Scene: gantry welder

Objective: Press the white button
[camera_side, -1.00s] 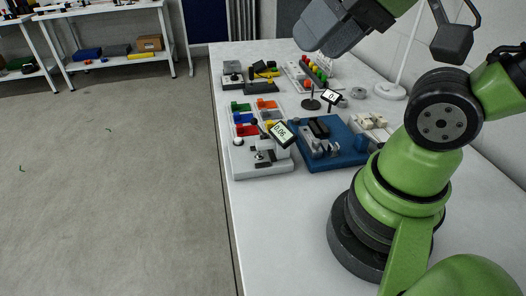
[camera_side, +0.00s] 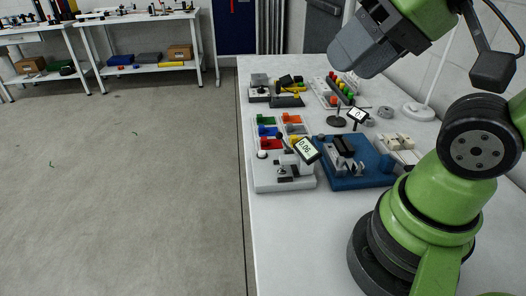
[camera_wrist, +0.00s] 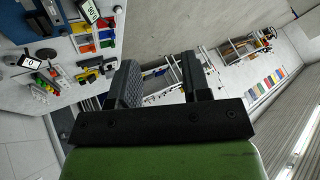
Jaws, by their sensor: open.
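A small white round button (camera_side: 262,155) sits at the left of a light grey panel (camera_side: 285,183) near the table's left edge. A lever mechanism and a tilted display (camera_side: 307,150) reading about 0.06 are on the same panel. My gripper (camera_side: 345,62) is high above the table, up and to the right of the button and well apart from it. In the wrist view its two dark fingers (camera_wrist: 160,78) are spread with nothing between them.
A blue fixture (camera_side: 350,178) stands right of the grey panel. Colored bins (camera_side: 266,131) lie behind the panel. A small display on a stand (camera_side: 357,115), colored pegs (camera_side: 340,88) and a lamp pole (camera_side: 420,108) are farther back. The table's front is bare.

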